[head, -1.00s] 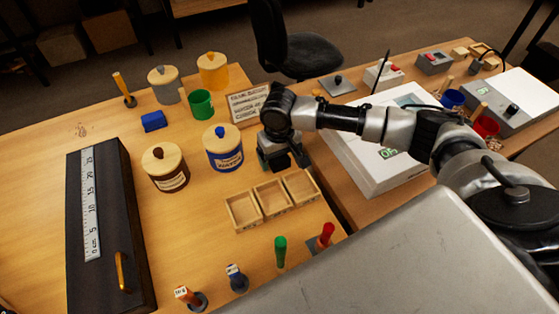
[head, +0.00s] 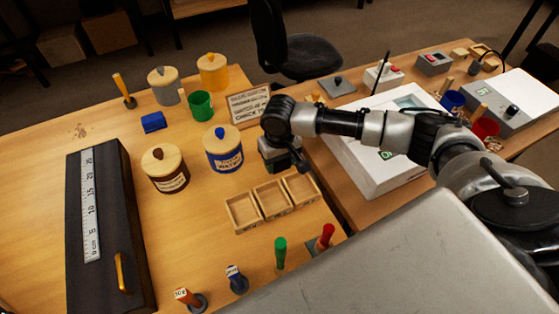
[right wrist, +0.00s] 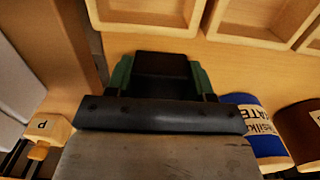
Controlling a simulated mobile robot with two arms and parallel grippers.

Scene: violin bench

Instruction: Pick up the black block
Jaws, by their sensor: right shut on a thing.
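The black block (right wrist: 165,68) shows in the right wrist view between the green-edged fingers of my right gripper (right wrist: 162,78). The gripper is shut on it, with a finger on each side. In the head view my right gripper (head: 299,163) is low over the table, just behind the wooden trays and to the right of the blue jar. There the block is hard to tell from the dark gripper. I cannot tell whether the block touches the table. My left gripper is not in view.
Three joined wooden trays (head: 257,219) lie in front of the gripper. A blue jar (head: 222,160) and a brown jar (head: 165,181) stand to its left. A sign (head: 247,106) is behind, a white balance (head: 365,165) to the right. Several upright tools line the front edge.

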